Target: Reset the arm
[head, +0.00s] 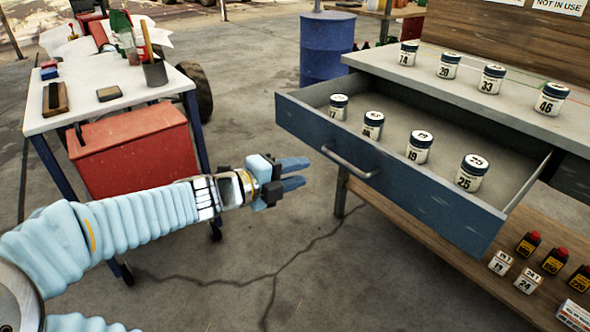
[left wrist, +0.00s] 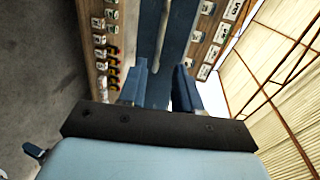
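My left arm reaches in from the left in the head view. My left gripper (head: 292,173) is in the air left of the open drawer, with its two blue fingers apart and nothing between them. The left wrist view also shows the gripper (left wrist: 161,85) with its fingers spread and the drawer front behind them. Part of another pale blue sleeve of mine shows at the bottom left of the head view.
The open blue drawer (head: 385,168) holds several numbered jars. More jars stand on the workbench top (head: 425,75). A lower shelf (head: 450,215) carries small bottles and boxes. A white-topped cart (head: 85,85) with a red toolbox (head: 135,150) stands left. A blue barrel (head: 326,48) stands behind.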

